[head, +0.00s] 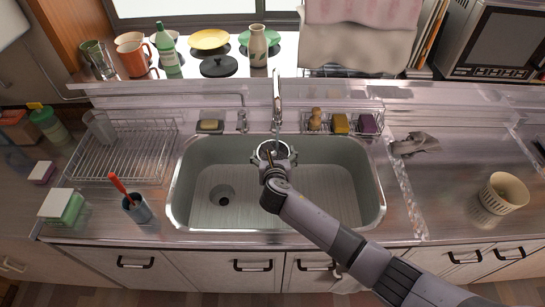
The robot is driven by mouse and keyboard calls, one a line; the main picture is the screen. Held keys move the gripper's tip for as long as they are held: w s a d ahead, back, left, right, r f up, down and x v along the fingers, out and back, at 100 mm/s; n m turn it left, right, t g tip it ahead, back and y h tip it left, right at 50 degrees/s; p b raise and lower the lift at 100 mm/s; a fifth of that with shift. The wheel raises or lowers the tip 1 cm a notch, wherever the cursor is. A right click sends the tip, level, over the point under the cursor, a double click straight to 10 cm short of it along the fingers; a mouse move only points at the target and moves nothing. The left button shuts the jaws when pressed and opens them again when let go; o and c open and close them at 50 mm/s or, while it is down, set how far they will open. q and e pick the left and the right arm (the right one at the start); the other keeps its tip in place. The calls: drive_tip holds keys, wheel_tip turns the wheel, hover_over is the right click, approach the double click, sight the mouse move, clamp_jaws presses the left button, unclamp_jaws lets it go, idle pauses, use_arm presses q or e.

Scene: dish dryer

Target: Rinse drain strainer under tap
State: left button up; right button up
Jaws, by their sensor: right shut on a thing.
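The sink (312,208) is a steel basin in the middle of the counter. The tap (277,95) stands behind it, its spout over the basin, with what looks like a thin stream below it. My right gripper (272,155) is over the basin under the tap, shut on a small round dark-centred thing with a light rim, the drain strainer (273,147). The gripper hides part of the strainer. The drain hole (224,196) is open in the basin floor at left. My left gripper is not in view.
A wire dish rack (125,155) stands left of the sink, with a cup holding a red-handled tool (137,208) near the front edge. Sponges (340,124) sit in a wire caddy behind the sink. A ribbed bowl (501,193) and a grey cloth (414,144) lie at right.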

drive_tip(key=shift+s+d+p, duration=0.15)
drive_tip(key=shift+d+p, duration=0.2)
drive_tip(key=shift+d, duration=0.1)
drive_tip(key=shift+s+a+r+p, duration=0.1)
drive_tip(key=shift+s+a+p, duration=0.1)
drive_tip(key=shift+s+p, duration=0.25)
drive_tip(key=shift+s+a+p, duration=0.15)
drive_tip(key=shift+s+p, duration=0.1)
drive_tip(key=shift+s, duration=0.35)
drive_tip(key=shift+s+a+p, duration=0.25)
drive_tip(key=shift+s+p, duration=0.15)
drive_tip(key=shift+s, duration=0.55)
drive_tip(key=shift+s+a+p, duration=0.25)
drive_tip(key=shift+s+p, duration=0.1)
drive_tip(key=shift+s, duration=0.55)
drive_tip(key=shift+s+a+p, duration=0.25)
drive_tip(key=shift+s+p, duration=0.15)
drive_tip(key=shift+s, duration=0.55)
drive_tip(key=s+a+r+p, duration=0.1)
drive_tip(key=s+r+p, duration=0.2)
drive_tip(key=s+p, duration=0.1)
drive_tip(key=shift+s+a+r, duration=0.15)
drive_tip(key=shift+s+r, duration=0.25)
